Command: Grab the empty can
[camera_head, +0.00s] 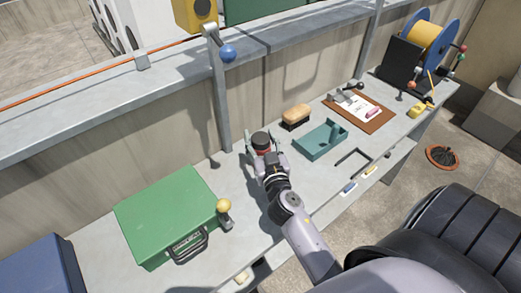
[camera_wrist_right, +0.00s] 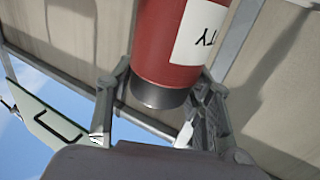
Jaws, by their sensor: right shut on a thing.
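A red can (camera_wrist_right: 165,45) with a dark end and a white label is between the fingers of my right gripper (camera_wrist_right: 162,85) in the right wrist view. Letters "TY" show upside down on the label, and the rest runs out of the picture. In the head view the can's dark top (camera_head: 261,138) shows just past my right gripper (camera_head: 264,160), over the middle of the grey bench. My right gripper is shut on the can. I cannot tell whether the can touches the bench. My left gripper is out of view.
A green case (camera_head: 165,212) and a yellow-knobbed lever (camera_head: 224,210) stand left of the can on the bench (camera_head: 245,240). A brush (camera_head: 296,115), teal tray (camera_head: 312,146) and brown clipboard (camera_head: 378,122) lie to the right. A post (camera_head: 220,105) with a blue ball rises behind.

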